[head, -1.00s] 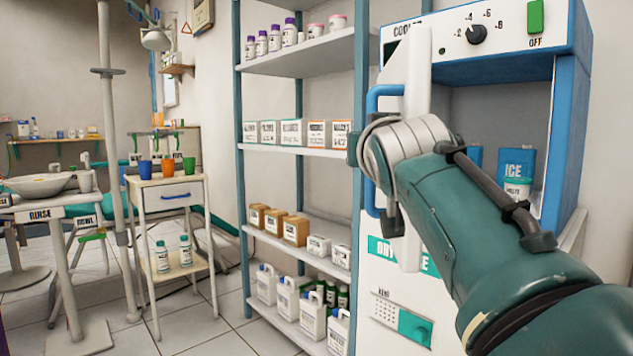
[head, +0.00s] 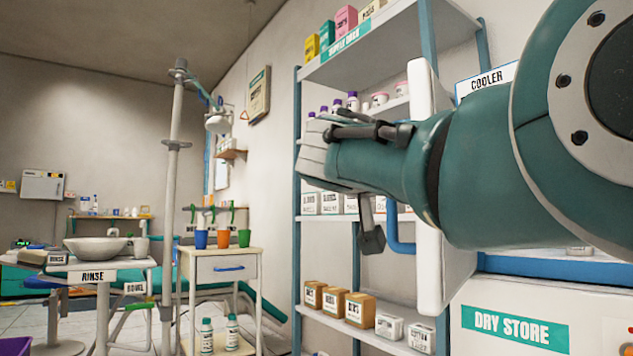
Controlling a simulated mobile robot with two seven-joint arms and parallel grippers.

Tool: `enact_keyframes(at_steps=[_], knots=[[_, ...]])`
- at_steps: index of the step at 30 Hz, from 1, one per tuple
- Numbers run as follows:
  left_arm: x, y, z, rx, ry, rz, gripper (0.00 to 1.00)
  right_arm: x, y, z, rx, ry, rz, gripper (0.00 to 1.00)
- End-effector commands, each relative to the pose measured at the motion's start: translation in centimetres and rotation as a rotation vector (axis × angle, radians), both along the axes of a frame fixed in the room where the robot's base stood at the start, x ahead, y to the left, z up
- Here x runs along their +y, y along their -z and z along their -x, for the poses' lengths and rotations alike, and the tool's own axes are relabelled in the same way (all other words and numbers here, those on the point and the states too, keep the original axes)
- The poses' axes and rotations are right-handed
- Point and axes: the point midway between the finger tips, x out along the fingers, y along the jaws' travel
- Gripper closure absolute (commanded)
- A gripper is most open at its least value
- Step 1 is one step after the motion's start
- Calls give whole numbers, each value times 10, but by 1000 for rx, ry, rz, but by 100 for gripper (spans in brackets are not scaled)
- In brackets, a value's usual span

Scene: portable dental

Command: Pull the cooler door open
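The cooler door (head: 445,278) is a thick white panel seen nearly edge-on, swung out from the cooler (head: 484,80). Its blue handle (head: 394,246) shows on the left face, below my arm. My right arm crosses in front of the door from the right and hides its middle. A dark finger of my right gripper (head: 371,238) hangs just left of the handle. The other finger is hidden, so I cannot tell its opening or whether it touches the handle. My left gripper is out of view.
A shelf rack with boxes (head: 358,309) and bottles stands behind and left of the door. A white drawer cart (head: 228,270) with cups stands further left, near a rinse basin (head: 95,247). A white dry store front (head: 515,329) lies below the cooler.

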Motion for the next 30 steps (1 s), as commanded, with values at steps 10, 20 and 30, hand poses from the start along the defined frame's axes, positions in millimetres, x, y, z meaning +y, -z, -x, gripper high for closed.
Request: enact_keyframes(at_steps=[10, 20, 30], knots=[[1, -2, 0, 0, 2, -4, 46, -3, -1, 1, -7, 23, 7, 100], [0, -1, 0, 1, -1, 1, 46, -3, -2, 1, -8, 22, 8, 69], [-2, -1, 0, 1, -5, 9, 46, -5, -2, 1, -8, 21, 7, 68]])
